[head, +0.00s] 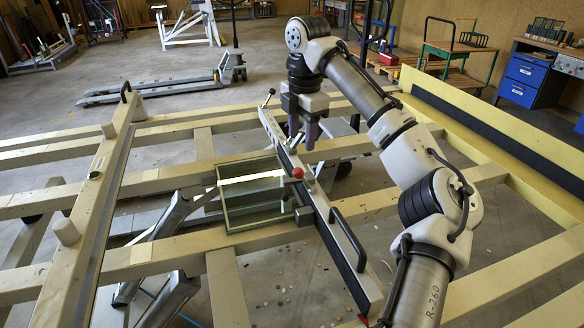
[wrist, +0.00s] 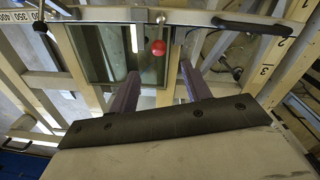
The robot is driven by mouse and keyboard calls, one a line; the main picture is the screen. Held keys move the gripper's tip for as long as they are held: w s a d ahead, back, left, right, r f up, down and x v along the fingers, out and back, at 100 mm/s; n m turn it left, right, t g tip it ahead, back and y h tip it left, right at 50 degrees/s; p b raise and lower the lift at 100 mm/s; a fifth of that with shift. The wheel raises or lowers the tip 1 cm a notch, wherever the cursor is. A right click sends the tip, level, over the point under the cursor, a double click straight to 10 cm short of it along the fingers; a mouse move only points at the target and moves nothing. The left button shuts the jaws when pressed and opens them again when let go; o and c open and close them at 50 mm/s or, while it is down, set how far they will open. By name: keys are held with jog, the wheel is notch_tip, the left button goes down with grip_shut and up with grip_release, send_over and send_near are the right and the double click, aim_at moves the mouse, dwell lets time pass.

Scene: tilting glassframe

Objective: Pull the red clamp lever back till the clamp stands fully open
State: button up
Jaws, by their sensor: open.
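The red clamp lever shows as a red ball knob (head: 297,173) on the long clamp bar (head: 318,200), at the right edge of a small glass-paned frame (head: 226,213). In the wrist view the red knob (wrist: 158,47) lies ahead of the fingertips, roughly between their lines. My gripper (head: 303,138) is open and empty, pointing down above and just beyond the knob in the head view. Its two purple fingers (wrist: 160,82) stand apart and do not visibly touch the knob. The lever's shaft under the knob is mostly hidden.
A black-knobbed lever (head: 271,92) stands at the bar's far end. A black handle (head: 348,238) is on its near part. Cream beams (head: 180,178) form an open frame with gaps. A second long bar (head: 90,205) lies left.

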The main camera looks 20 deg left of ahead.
aim_at(303, 181)
jog(key=shift+w+a+f, duration=0.1)
jog(key=shift+w+f, duration=0.05)
jog(key=shift+f, duration=0.25)
jog(key=f, duration=0.8)
jog(key=f+p, duration=0.1)
jog(key=f, duration=0.4)
jog(key=shift+w+a, duration=0.2)
jog(key=shift+a, duration=0.1)
jog(key=shift+r, duration=0.1)
grip_shut()
